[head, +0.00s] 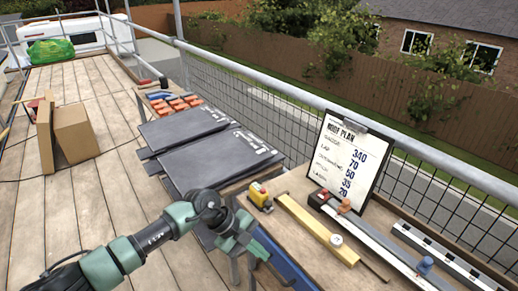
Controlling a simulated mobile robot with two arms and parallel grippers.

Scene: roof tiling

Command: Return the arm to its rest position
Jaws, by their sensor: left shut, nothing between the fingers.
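My left arm (125,256) comes in from the lower left in green and dark grey segments and bends at a dark joint. My left gripper (256,249) is shut and empty. In the picture it lies at the near left edge of the wooden bench (310,241), close to a yellow tool. Whether it touches the bench cannot be told. My right gripper is not in view.
Dark slate stacks (215,155) lie behind the gripper. The bench holds a yellow tape measure (260,194), a yellow wooden batten (312,227), a long metal rule (375,243) and a roof plan clipboard (348,160). A cardboard box (76,134) stands on the open planks at left.

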